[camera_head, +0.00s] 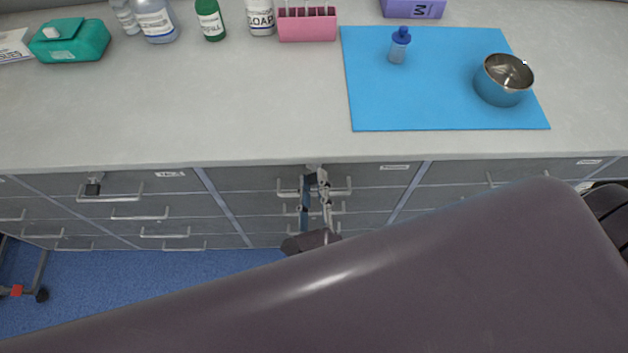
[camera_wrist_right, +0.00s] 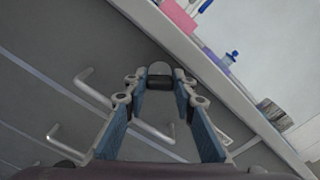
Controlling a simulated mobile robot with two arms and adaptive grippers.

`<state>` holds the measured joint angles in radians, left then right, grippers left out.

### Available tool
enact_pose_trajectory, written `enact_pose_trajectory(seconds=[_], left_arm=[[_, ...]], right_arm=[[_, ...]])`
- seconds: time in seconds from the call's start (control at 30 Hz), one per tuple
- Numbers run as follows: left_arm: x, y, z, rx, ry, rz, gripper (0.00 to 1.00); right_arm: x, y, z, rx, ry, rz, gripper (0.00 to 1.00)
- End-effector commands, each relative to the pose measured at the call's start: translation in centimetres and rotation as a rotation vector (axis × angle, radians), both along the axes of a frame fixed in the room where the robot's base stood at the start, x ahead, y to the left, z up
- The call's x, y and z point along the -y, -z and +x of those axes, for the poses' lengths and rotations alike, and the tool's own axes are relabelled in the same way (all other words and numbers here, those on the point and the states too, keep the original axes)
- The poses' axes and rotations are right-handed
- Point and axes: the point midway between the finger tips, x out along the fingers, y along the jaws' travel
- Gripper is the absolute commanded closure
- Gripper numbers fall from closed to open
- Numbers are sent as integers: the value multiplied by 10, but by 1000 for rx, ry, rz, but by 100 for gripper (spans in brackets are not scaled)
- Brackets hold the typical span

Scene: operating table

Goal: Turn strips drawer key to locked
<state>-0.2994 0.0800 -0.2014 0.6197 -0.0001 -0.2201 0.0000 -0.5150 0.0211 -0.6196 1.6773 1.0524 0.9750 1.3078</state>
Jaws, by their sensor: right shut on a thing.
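The top middle drawer (camera_head: 375,176) sits below the counter edge; its label is too small to read. My right gripper (camera_head: 316,174) reaches up to the top of this drawer front, in front of its handle. In the right wrist view, my right gripper (camera_wrist_right: 160,82) has its fingertips on either side of a small dark key (camera_wrist_right: 159,82) with a grey rounded part behind it, and is shut on it. The key's turn angle is hard to tell. The fingers hide the key in the head view. My left gripper is not in view.
Another drawer at left has a dark key (camera_head: 93,186) in its front. Bar handles (camera_head: 140,215) stick out from the drawers. On the counter are a blue mat (camera_head: 440,105) with a steel bowl (camera_head: 502,85), a pink rack (camera_head: 307,27) and bottles. My arm covers the lower right.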

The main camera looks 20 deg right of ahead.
Motion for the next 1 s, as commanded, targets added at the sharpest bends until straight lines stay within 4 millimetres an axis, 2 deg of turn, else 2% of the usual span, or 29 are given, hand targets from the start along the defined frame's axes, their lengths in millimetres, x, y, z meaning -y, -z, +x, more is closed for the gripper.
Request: enact_pose_trajectory(seconds=[0.6, 1.0], left_arm=[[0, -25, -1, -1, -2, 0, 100], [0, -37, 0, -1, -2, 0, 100]], right_arm=[[-1, 0, 0, -162, 0, -556, 100], [-2, 2, 0, -235, -3, -811, 100]])
